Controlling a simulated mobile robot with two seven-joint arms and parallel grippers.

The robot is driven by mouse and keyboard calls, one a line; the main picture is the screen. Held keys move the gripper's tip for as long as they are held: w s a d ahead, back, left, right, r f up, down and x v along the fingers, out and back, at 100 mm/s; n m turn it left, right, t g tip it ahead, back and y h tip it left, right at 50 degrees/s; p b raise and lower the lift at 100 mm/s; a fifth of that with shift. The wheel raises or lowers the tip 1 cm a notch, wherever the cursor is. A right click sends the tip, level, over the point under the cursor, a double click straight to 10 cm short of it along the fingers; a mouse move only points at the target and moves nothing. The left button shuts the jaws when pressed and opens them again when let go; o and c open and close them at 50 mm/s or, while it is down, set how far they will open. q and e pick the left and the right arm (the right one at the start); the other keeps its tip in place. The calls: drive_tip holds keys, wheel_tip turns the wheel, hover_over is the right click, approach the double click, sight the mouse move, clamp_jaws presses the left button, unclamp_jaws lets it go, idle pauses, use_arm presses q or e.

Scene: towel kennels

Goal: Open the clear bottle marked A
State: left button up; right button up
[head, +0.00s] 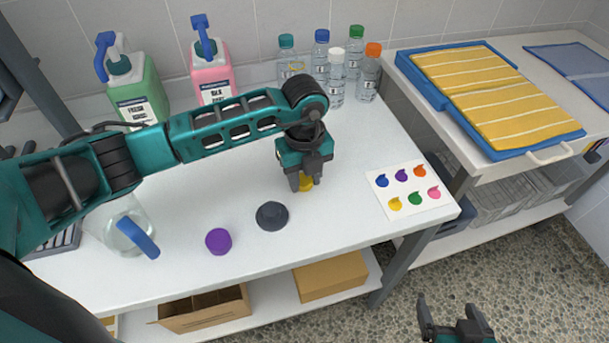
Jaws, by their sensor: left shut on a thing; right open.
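Several clear bottles stand at the back of the white table, with teal (290,68), blue (320,62), white (337,90), green (353,62) and orange (368,84) caps. Their label letters are too small to read, so I cannot tell which is marked A. My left gripper (305,185) points down over the middle of the table, in front of the bottles, shut on a small yellow thing (307,186), perhaps a cap. The fingers partly hide it; I cannot tell whether it touches the table. My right gripper (450,307) is open and empty, low at the right, over the floor.
A purple cap (218,240) and a dark round piece (272,216) lie on the table (330,228). A colour card (408,192) is at right. Green (136,92) and pink (211,72) pump bottles stand behind my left arm. A clear jug (130,232) is at left.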

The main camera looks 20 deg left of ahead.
sight(304, 181)
use_arm(q)
drive_tip(key=shift+f, duration=0.2)
drive_tip(key=o, duration=1.2)
drive_tip(key=shift+c, duration=0.2)
drive_tip(key=shift+r, duration=0.25)
wheel_tip(304, 181, up, 12)
drive_tip(key=shift+p, duration=0.45)
